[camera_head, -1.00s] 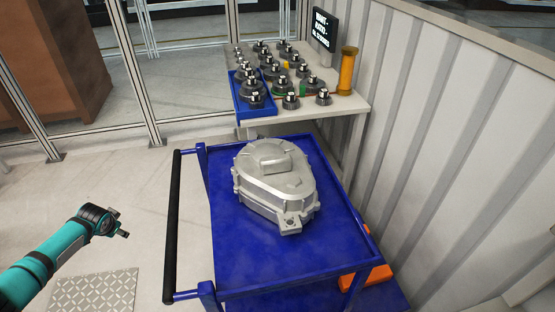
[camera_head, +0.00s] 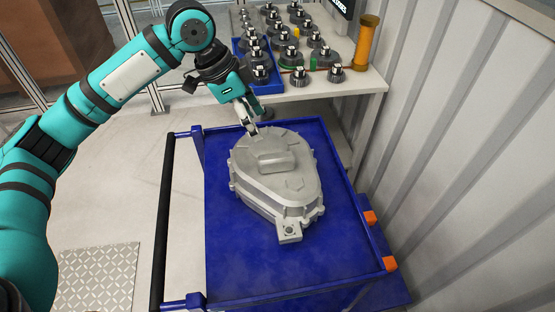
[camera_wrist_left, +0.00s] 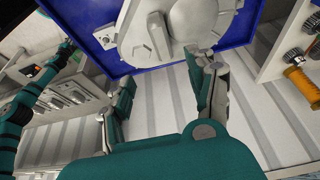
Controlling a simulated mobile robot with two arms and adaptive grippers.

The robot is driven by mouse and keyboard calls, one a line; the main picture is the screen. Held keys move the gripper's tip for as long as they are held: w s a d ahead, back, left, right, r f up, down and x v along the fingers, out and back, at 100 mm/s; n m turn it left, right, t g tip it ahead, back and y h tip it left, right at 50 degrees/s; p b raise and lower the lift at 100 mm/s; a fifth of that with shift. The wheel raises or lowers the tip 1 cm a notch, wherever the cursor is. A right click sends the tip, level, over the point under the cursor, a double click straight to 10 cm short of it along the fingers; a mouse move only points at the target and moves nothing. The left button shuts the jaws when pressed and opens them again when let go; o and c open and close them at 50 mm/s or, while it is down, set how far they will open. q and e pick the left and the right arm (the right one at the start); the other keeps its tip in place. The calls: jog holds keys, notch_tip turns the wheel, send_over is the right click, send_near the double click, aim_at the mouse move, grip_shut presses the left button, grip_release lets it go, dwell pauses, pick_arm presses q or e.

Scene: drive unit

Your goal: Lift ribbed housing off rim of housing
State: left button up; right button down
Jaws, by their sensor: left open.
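The silver-grey ribbed housing (camera_head: 278,160), a pear-shaped cover with a raised block on top, sits on the housing (camera_head: 290,212) below it, on the blue cart. The two look closed together; the rim between them is hard to make out. My left gripper (camera_head: 253,125) reaches in from the upper left and hangs over the far edge of the ribbed housing. In the left wrist view the ribbed housing (camera_wrist_left: 142,35) is at the top, and my left gripper (camera_wrist_left: 163,82) has its fingers apart with nothing between them. Whether a fingertip touches the cover I cannot tell.
The blue cart (camera_head: 240,265) has a raised rail and a black handle (camera_head: 166,210) at left. Behind it a table (camera_head: 350,88) holds several dark gear parts, a blue tray and an amber cylinder (camera_head: 367,45). A ribbed wall (camera_head: 460,150) stands at right.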

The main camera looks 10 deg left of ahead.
pick_arm(q)
jog(key=p, duration=0.1)
send_near(278, 156)
jog(key=shift+x, duration=1.15)
jog(key=x, duration=0.3)
jog(key=shift+s+p, duration=0.1)
jog(key=shift+p, duration=0.25)
jog(key=shift+d+f, duration=0.1)
jog(key=shift+f, duration=0.1)
jog(key=shift+d+f+p, duration=0.1)
jog(key=shift+f+p, duration=0.25)
jog(key=shift+p, duration=0.05)
jog(key=x, duration=0.1)
jog(key=p+x, duration=0.1)
jog(key=x, duration=0.1)
jog(key=shift+w+d+f, duration=0.1)
jog(key=shift+w+f, duration=0.15)
jog(key=shift+f, duration=0.05)
jog(key=shift+d+f, duration=0.15)
jog(key=shift+f, duration=0.2)
pick_arm(e)
jog(key=r, duration=0.4)
jog(key=shift+s+a, duration=0.25)
jog(key=shift+a, duration=0.05)
pick_arm(q)
jog(key=shift+c, duration=0.4)
pick_arm(e)
jog(key=shift+d, duration=0.1)
